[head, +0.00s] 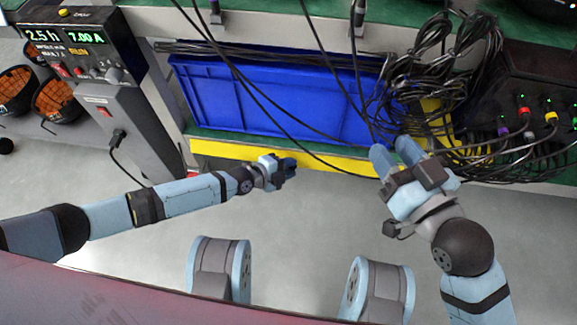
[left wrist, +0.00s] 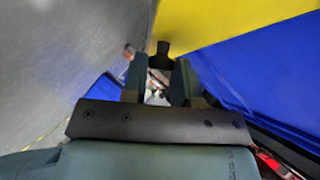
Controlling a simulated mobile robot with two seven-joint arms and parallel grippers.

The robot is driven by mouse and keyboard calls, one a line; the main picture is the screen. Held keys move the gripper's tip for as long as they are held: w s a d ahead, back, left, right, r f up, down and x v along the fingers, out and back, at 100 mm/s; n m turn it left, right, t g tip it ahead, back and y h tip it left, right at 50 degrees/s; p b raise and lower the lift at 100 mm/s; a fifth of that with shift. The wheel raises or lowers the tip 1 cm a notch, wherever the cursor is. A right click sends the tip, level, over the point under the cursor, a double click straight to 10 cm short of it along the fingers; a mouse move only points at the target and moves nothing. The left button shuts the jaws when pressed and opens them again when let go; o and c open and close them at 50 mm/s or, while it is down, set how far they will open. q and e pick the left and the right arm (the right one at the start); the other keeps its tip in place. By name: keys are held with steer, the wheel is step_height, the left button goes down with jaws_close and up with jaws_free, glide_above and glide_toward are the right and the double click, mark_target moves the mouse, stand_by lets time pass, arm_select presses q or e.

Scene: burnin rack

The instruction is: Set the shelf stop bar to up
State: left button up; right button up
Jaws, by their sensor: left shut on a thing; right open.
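The yellow shelf stop bar (head: 225,151) runs along the front of the lower shelf, below the front of the blue bin. In the left wrist view the bar (left wrist: 240,22) crosses the top, with a dark tab (left wrist: 164,47) at its edge. My left gripper (head: 288,166) is at the middle of the bar, and its fingers (left wrist: 160,78) are closed at the dark tab. The fingers hide part of the grip. My right gripper (head: 394,152) is open and empty in front of the bar's right part, near the hanging cables.
A blue bin (head: 250,100) fills the shelf behind the bar. Tangled black cables (head: 425,90) hang at the right, and some cross the bin and bar. A grey power unit (head: 130,120) stands at the left. The floor in front is clear.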

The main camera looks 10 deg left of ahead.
arm_select(q)
steer(key=shift+r, duration=0.25)
arm_select(e)
steer(key=shift+s, duration=0.1)
arm_select(q)
steer(key=shift+w+r+n+g+y+b, duration=0.2)
steer(key=shift+r+n+g+b, duration=0.55)
steer(key=shift+g, duration=0.5)
steer(key=shift+w+r+n+g+y+b, duration=0.1)
steer(key=shift+r+n+g+y+b, duration=0.35)
steer(key=shift+n+g+b, duration=0.6)
arm_select(e)
steer(key=shift+w+d+r+n+t+y, duration=0.15)
steer(key=shift+w+d+n+t, duration=0.1)
steer(key=shift+w+n, duration=0.25)
steer(key=shift+w+d+f+n+t+y, duration=0.15)
steer(key=shift+w+d+n+t, duration=0.15)
steer(key=shift+n, duration=0.2)
arm_select(q)
steer(key=shift+r+g, duration=0.15)
steer(key=shift+g, duration=0.15)
arm_select(e)
steer(key=shift+a+r, duration=0.1)
steer(key=shift+r, duration=0.05)
arm_select(q)
steer(key=o, duration=0.9)
steer(key=shift+c, duration=0.2)
